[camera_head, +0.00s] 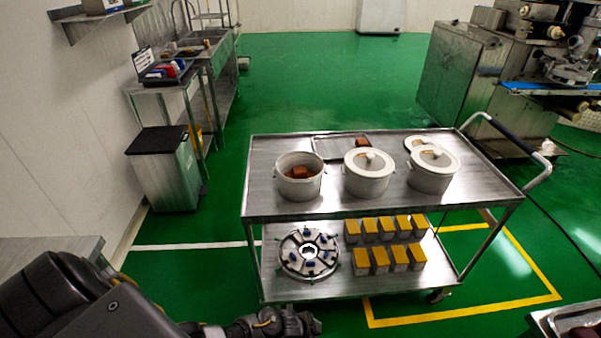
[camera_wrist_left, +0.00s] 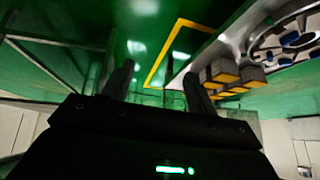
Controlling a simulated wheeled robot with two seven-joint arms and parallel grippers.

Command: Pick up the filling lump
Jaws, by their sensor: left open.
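A brown lump (camera_head: 297,172) sits inside the open white pot (camera_head: 300,188) at the left of the cart's top shelf. Another small brown lump (camera_head: 361,142) lies on the flat metal tray (camera_head: 327,148) behind the pots. I cannot tell from looks which one is the filling lump. My left gripper (camera_head: 306,324) is at the bottom edge of the head view, low in front of the cart and well away from both lumps. In the left wrist view its two fingers (camera_wrist_left: 158,86) stand apart with nothing between them. My right gripper is not in view.
Two lidded white pots (camera_head: 368,183) stand right of the open one. The cart's lower shelf (camera_head: 340,290) holds a round metal part (camera_head: 308,254) and several yellow-topped blocks (camera_head: 381,258). A tray (camera_head: 551,318) cuts into the lower right corner. Green floor lies clear behind the cart.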

